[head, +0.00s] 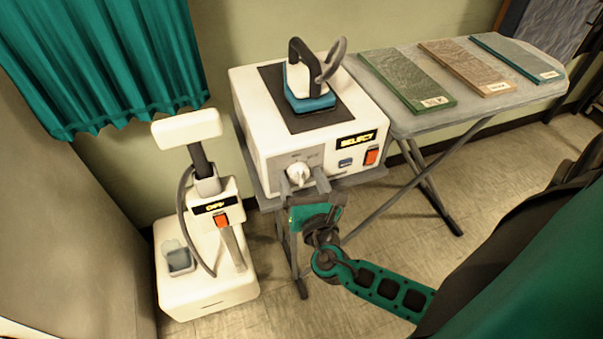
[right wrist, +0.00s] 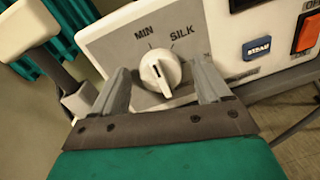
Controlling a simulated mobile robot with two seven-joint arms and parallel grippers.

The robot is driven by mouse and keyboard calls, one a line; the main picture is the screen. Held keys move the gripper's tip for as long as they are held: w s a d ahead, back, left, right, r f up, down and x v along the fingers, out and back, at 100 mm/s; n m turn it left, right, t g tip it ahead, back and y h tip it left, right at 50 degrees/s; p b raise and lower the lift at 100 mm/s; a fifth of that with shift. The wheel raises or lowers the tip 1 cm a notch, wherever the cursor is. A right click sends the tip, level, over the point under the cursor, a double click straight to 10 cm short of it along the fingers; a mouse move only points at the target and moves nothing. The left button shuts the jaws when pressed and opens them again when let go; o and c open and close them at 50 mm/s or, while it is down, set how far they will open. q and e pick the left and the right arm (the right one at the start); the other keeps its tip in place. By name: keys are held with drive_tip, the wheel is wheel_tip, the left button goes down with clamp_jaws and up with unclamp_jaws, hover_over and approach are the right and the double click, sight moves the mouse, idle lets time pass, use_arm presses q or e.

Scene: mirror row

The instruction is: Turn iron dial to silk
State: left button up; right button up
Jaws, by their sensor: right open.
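The iron station (head: 262,142) is a white box with a round white dial (head: 298,173) on its front. The right wrist view shows the dial (right wrist: 160,73) close up, with MIN and SILK printed above it. The dial's dark mark points up and left, toward the MIN side, not at SILK. My right gripper (head: 305,183) is at the station's front. Its open fingers (right wrist: 163,85) stand to the left and right of the dial, with visible gaps. The left gripper is not in view.
A teal iron (head: 311,98) rests on the station. A SELECT display (head: 357,140), blue STEAM button (right wrist: 257,48) and orange switch (head: 371,157) are right of the dial. A white steamer (head: 205,281), showing OFF, stands left. Fabric swatches (head: 404,80) lie on the ironing board (head: 440,118).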

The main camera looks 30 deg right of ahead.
drive_tip(key=shift+c, duration=0.2)
drive_tip(key=shift+c, duration=0.7)
drive_tip(key=c, duration=0.9)
drive_tip(key=shift+o, duration=0.2)
